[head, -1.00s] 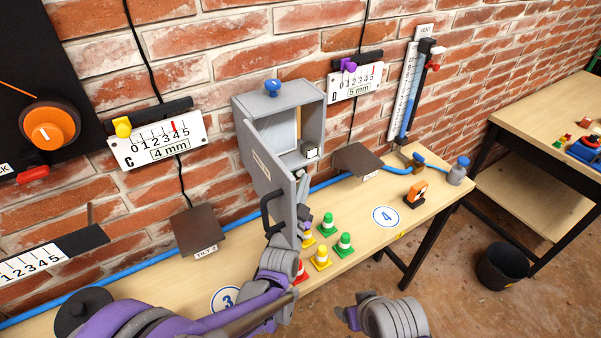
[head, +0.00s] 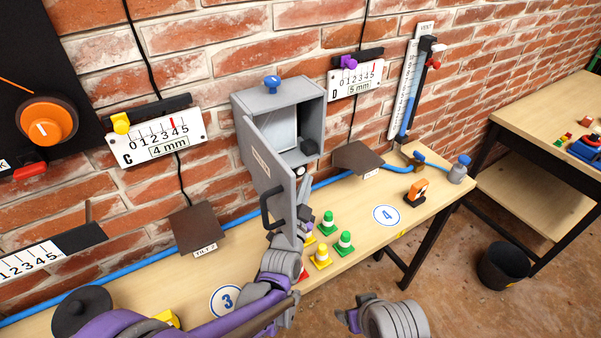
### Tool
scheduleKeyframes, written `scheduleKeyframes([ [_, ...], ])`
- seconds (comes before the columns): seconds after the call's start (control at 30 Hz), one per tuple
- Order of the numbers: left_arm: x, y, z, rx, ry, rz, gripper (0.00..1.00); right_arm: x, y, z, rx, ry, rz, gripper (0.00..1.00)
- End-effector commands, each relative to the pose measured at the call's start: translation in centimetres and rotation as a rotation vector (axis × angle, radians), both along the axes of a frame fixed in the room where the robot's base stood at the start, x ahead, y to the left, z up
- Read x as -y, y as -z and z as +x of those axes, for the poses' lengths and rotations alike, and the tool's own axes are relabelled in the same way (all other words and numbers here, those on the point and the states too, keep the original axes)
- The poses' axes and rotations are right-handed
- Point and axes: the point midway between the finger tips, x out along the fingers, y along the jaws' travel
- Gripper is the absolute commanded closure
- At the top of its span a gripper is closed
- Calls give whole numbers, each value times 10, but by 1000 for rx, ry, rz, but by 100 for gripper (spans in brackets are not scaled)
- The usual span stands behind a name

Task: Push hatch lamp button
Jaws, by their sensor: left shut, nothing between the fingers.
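The grey hatch box (head: 312,115) hangs on the brick wall with its door (head: 266,182) swung open toward me. Inside are a pale back panel (head: 283,130) and a small dark, rounded part (head: 309,146) at the lower right; I cannot tell whether this is the lamp button. My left gripper (head: 303,190) is shut and empty, just right of the door's edge below the box opening. The door and my own arm partly hide it. My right gripper (head: 347,317) is low in front of the table; its fingers are too unclear to read.
A blue knob (head: 272,84) sits on top of the box. Green cones (head: 345,243) and yellow cones (head: 321,257) stand on the table (head: 420,225) close to my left arm. A brown tilted plate (head: 357,157) is right of the box.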

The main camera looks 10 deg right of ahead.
Motion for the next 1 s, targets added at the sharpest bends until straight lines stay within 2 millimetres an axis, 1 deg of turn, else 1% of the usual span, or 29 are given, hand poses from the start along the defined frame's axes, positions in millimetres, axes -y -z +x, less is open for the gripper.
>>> scheduleKeyframes([
  [0.3,1,0,-3,0,2,-1,100,0,2,-1,-1,0,0,27],
  [0.6,12,2,-31,-2,3,-1,100,0,23,-7,-13,0,0,27],
  [0.8,19,1,-49,-1,3,-2,100,0,33,-9,-17,0,0,27],
  [1.0,21,0,-57,0,2,-1,100,0,37,-10,-19,0,0,27],
])
